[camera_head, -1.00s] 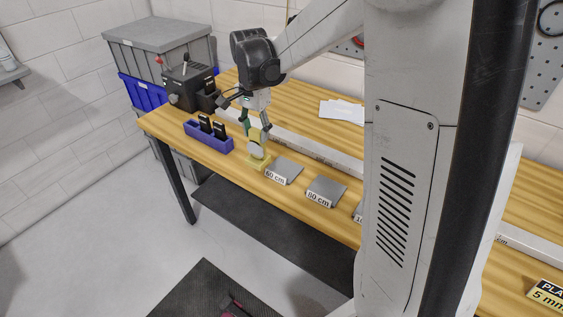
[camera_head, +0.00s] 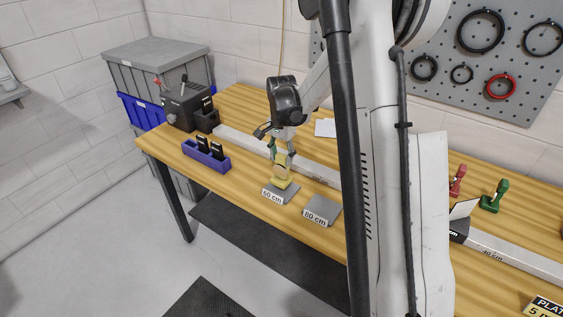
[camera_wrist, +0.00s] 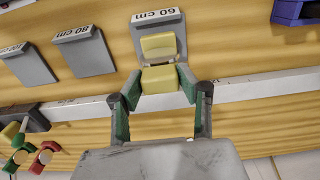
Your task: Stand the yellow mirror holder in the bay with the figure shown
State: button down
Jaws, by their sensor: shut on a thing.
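My gripper (camera_head: 283,153) is shut on the yellow mirror holder (camera_head: 282,176), which stands roughly upright below the fingers. In the wrist view the holder (camera_wrist: 158,80) lies between the two green-padded fingers (camera_wrist: 160,88). It is over or at the back part of the grey bay plate marked 60 cm (camera_head: 281,193); that plate's label (camera_wrist: 157,15) also shows in the wrist view. I cannot tell whether the holder touches the plate. The plate marked 80 cm (camera_head: 321,210) is to the right and is empty.
A long pale rail (camera_head: 318,172) runs behind the plates. A purple rack (camera_head: 205,157) with black pieces stands left. Red (camera_head: 457,180) and green (camera_head: 494,195) clamps and a dark block with a mirror (camera_head: 461,222) are at the right.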

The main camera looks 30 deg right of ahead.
aim_at(281, 163)
jog(key=shift+f, duration=1.4)
jog(key=shift+f, duration=0.15)
jog(key=c, duration=1.2)
grip_release()
jog(key=shift+o, duration=0.2)
